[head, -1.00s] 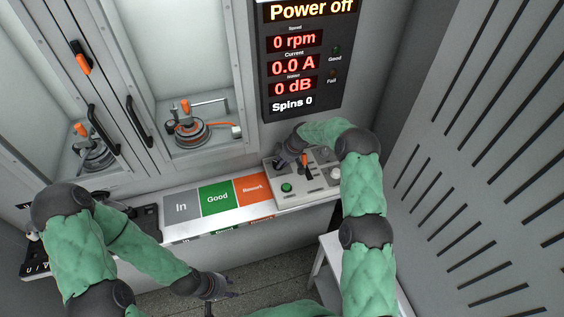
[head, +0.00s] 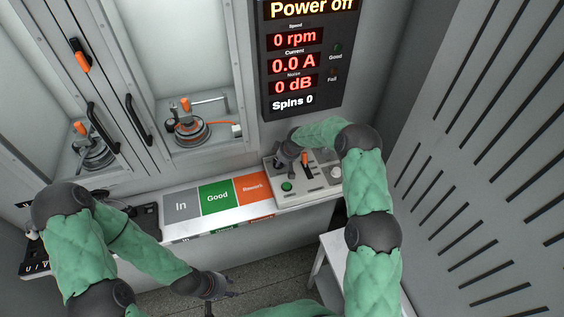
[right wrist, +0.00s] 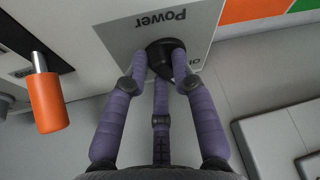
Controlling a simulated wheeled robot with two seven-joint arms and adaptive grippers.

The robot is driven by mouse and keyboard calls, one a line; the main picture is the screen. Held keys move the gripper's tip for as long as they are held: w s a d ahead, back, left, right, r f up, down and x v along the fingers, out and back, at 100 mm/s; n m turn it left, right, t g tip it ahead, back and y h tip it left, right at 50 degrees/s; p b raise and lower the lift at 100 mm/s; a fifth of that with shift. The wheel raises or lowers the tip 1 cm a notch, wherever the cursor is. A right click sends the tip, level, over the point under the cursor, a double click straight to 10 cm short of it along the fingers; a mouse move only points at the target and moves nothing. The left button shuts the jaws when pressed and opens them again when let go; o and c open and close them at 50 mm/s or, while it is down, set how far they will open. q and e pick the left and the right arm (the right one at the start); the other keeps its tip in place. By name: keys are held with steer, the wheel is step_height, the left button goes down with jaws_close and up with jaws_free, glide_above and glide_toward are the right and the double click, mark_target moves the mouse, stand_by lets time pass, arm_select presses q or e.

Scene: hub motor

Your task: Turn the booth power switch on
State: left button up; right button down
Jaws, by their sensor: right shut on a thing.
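The booth power switch is a dark round knob (right wrist: 163,55) beside the word "Power" on the pale control panel (right wrist: 125,42). My right gripper (right wrist: 162,65) is shut on this knob, with its fingers around it; they hide much of it. In the head view my right gripper (head: 287,158) is at the panel's left part and covers the knob. The display (head: 312,8) above reads "Power off", with 0 rpm and 0.0 A. My left gripper (head: 222,301) hangs low in front of the bench, empty, its fingers apart.
An orange-handled lever (head: 305,158) stands close to my right gripper; it also shows in the wrist view (right wrist: 46,100). A green button (head: 286,187) is on the panel's front. The In, Good and Rework strip (head: 215,197) lies to the left. A motor fixture (head: 190,125) sits behind.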

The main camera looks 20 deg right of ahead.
steer(key=shift+s+a+f+m+h+b, duration=0.1)
steer(key=shift+m+h+b, duration=0.2)
steer(key=shift+m+b, duration=0.35)
steer(key=m+h+b, duration=0.1)
steer(key=m+b, duration=0.2)
steer(key=b, duration=0.2)
steer(key=a+m+h+b, duration=0.1)
steer(key=m+b, duration=0.2)
steer(key=b, duration=0.2)
steer(key=m+h+b, duration=0.1)
steer(key=m+b, duration=0.2)
steer(key=b, duration=0.3)
steer(key=shift+s+a+f, duration=0.1)
steer(key=shift+a, duration=0.1)
steer(key=shift+a+m+g+h+b, duration=0.15)
steer(key=shift+m+h+b, duration=0.3)
steer(key=shift+m, duration=0.45)
steer(key=shift+a+m+g+h+b, duration=0.1)
steer(key=shift+m+g+h+b, duration=0.15)
steer(key=shift+m+b, duration=0.45)
steer(key=shift+r+m, duration=0.2)
steer(key=shift+m, duration=0.15)
steer(key=c, duration=1.3)
jaws_free()
steer(key=shift+r, duration=0.1)
steer(key=v, duration=1.1)
steer(key=shift+s+a+r, duration=0.15)
steer(key=shift+r, duration=0.2)
